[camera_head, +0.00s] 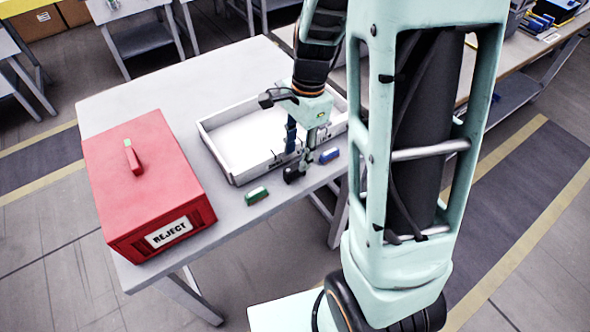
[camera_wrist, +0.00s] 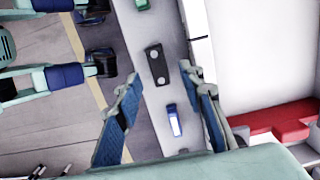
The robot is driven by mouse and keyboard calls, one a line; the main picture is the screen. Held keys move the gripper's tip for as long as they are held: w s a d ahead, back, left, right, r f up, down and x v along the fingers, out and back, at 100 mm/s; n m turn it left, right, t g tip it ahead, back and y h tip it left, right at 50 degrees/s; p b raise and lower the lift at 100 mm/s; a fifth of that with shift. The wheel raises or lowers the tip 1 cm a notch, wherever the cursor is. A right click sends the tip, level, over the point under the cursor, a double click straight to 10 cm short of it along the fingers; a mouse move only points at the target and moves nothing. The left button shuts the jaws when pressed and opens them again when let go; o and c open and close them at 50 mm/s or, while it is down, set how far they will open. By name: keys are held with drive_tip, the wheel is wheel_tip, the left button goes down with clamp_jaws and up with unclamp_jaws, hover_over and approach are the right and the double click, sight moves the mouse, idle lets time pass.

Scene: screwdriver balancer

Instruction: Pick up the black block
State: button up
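The black block (camera_wrist: 156,65) lies on the table strip in the wrist view, between a green block and a blue block. It has two round marks on its top. My gripper (camera_wrist: 160,76) is open, with its two blue-padded fingers spread to either side of the black block's near end. I cannot tell the exact height gap. In the head view my gripper (camera_head: 298,160) points down at the front edge of the white tray. A dark shape at its tips there is hard to tell apart from the fingertips.
The green block (camera_head: 257,195) and blue block (camera_head: 329,155) lie on the table (camera_head: 225,215) either side of my gripper. The white tray (camera_head: 213,148) stands just behind. A red REJECT box (camera_head: 150,185) stands at the left. The table's front edge is close.

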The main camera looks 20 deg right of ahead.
sight(295, 166)
drive_tip(key=f, duration=0.3)
drive_tip(key=a+f, duration=0.1)
drive_tip(key=f, duration=0.1)
drive_tip(key=shift+s+f+b, duration=0.15)
drive_tip(key=shift+s+b, duration=0.1)
drive_tip(key=shift+b, duration=0.1)
clamp_jaws()
